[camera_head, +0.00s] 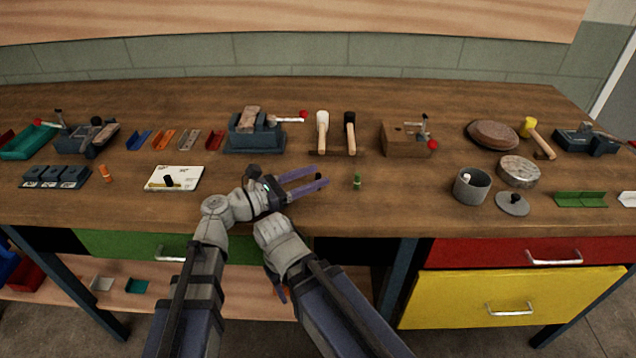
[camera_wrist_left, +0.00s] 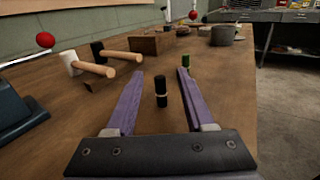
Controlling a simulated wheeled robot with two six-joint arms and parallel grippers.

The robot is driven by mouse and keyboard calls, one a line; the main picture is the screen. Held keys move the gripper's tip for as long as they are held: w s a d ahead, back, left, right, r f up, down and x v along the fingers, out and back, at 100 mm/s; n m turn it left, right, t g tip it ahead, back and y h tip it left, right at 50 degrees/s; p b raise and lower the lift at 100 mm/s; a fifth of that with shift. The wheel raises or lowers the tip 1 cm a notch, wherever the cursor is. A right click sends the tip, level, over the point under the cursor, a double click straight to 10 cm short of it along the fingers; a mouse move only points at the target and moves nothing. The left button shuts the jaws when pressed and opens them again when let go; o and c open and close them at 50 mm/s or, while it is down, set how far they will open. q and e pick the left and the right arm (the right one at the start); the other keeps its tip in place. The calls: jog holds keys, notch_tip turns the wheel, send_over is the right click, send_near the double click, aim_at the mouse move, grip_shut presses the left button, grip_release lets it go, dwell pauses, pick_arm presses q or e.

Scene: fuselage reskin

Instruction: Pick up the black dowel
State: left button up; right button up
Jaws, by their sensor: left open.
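In the head view my left gripper (camera_head: 326,182) is open and low over the bench, pointing right.
A green dowel (camera_head: 357,182) stands just past the fingertips. Two mallets (camera_head: 322,133) and a blue vise (camera_head: 254,133) are behind. A white card (camera_head: 190,178) lies left. A grey pot (camera_head: 471,186) stands right. Bare bench lies between the green dowel and the pot.

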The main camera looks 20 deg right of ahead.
pick_arm(q)
jog(key=x, duration=0.5)
jog(key=shift+a, duration=0.1)
grip_shut()
dwell(0.5)
